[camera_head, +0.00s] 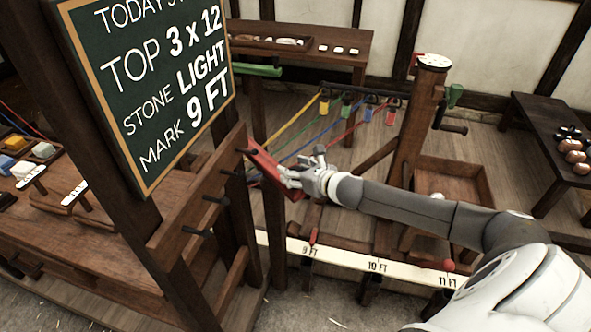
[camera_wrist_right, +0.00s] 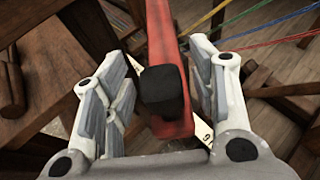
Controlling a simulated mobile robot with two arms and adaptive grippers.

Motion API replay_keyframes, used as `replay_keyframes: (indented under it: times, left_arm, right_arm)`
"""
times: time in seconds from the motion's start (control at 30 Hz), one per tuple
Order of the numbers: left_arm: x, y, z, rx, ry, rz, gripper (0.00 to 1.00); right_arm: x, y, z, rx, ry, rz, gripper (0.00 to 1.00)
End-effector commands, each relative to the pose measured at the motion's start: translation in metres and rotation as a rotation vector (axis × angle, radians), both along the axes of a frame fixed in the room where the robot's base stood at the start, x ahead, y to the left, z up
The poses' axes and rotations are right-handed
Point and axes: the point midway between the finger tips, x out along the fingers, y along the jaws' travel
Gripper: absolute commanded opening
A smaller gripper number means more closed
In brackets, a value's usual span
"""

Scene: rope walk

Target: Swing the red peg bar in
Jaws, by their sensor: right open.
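The red peg bar (camera_head: 263,163) is beside the dark wooden post, below the chalkboard. In the right wrist view the red bar (camera_wrist_right: 161,35) runs up the middle, with a dark blocky knob (camera_wrist_right: 163,90) on it. My right gripper (camera_head: 289,177) is at the bar in the head view. Its fingers are spread on either side of the knob, with visible gaps, so it is open. The hand hides part of the bar in the head view. My left gripper is not in view.
A chalkboard (camera_head: 150,75) and a rack with dark pegs (camera_head: 214,199) stand at the left. A white scale rail (camera_head: 340,257) marked in feet runs below my right arm. Coloured ropes (camera_head: 300,121) stretch behind the hand. A wooden post with a crank (camera_head: 428,105) stands behind the forearm.

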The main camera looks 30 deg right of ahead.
Motion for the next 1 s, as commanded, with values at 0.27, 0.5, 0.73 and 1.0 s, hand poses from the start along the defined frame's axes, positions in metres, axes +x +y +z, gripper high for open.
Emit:
replay_keyframes:
  times: [0.27, 0.5, 0.73, 1.0]
  left_arm:
    - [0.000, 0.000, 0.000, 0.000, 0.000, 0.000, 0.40]
    - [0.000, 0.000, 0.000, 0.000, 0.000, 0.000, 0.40]
    - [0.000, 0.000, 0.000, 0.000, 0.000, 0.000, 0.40]
    - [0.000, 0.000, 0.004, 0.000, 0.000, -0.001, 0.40]
  right_arm:
    - [0.000, 0.000, 0.000, 0.000, 0.000, 0.000, 0.40]
    - [0.000, 0.000, 0.000, 0.001, 0.000, 0.000, 0.09]
    - [0.000, 0.000, 0.000, 0.001, 0.000, 0.000, 0.00]
    - [0.008, 0.018, 0.002, 0.006, -0.001, -0.028, 0.00]
